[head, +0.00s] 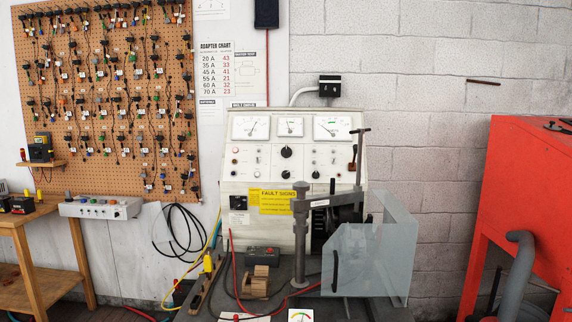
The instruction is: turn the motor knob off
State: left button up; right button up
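A white test bench panel (260,210) stands against the wall in the middle of the head view. It has three dial gauges along its top. A larger black knob (286,152) sits in the centre below the gauges, with a smaller black knob (286,174) under it. A dark upright lever or knob (332,186) is at the lower right of the panel. The labels are too small to read, so I cannot tell which is the motor knob or how it is set. Neither of my grippers is in view.
A grey post with a clamp arm (300,235) and a clear guard (365,262) stand before the panel's right side. Cables, a wood block (261,272) and a small grey box (262,256) lie on the bench. A red cabinet (525,200) is at right, a wooden table (35,218) at left.

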aim_at(285, 174)
jog(key=i+j+u, duration=0.2)
jog(key=j+u, duration=0.3)
jog(key=i+j+u, duration=0.3)
jog(key=u, duration=0.15)
jog(key=i+j+u, duration=0.25)
jog(key=u, duration=0.25)
jog(key=i+j+u, duration=0.15)
jog(key=i, duration=0.3)
jog(key=i+u, duration=0.15)
jog(key=i, duration=0.3)
jog(key=i+z, duration=0.6)
jog(key=z, duration=0.15)
jog(key=i+j+z, duration=0.25)
jog(key=z, duration=0.15)
